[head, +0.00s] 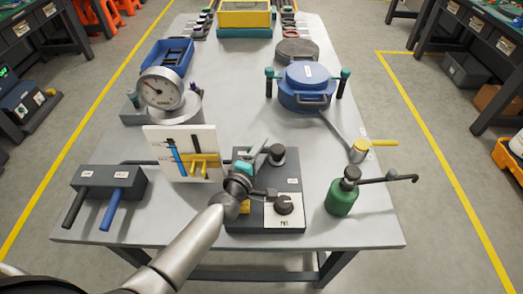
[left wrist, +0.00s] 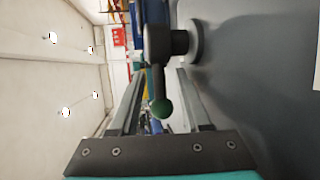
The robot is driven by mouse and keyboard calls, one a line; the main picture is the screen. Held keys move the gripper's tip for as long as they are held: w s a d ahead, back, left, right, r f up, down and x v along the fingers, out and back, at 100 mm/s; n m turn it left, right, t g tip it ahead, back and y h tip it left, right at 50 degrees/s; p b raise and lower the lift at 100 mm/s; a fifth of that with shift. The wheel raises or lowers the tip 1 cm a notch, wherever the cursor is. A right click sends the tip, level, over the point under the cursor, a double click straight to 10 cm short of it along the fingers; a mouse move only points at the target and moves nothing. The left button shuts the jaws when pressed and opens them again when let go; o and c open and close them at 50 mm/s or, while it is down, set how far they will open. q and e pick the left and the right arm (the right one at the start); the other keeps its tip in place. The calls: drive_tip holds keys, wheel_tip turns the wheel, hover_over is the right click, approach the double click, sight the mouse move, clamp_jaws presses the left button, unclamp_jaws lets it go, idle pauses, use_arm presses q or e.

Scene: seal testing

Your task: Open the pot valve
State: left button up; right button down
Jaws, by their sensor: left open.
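My left gripper (head: 256,152) reaches over the dark control box (head: 265,221) near the front of the table. Its jaws are open and point away from me. In the left wrist view a dark lever with a green ball end (left wrist: 162,107) shows between the two spread fingers (left wrist: 158,90). The lever joins a dark round hub (left wrist: 190,42); I cannot tell whether a finger touches it. In the head view a black round knob (head: 278,154) stands just right of the gripper. The blue pot (head: 306,88) is farther back, with a pipe running to a yellow-handled fitting (head: 374,145). My right gripper is not in view.
A green bottle (head: 341,198) with a black arm stands right of the control box. A white panel (head: 181,153) and a dark box with black and blue handles (head: 108,183) stand left. A round gauge (head: 161,89) is behind them. The table front right is clear.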

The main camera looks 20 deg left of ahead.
use_arm(q)
clamp_jaws()
idle(0.3)
idle(1.1)
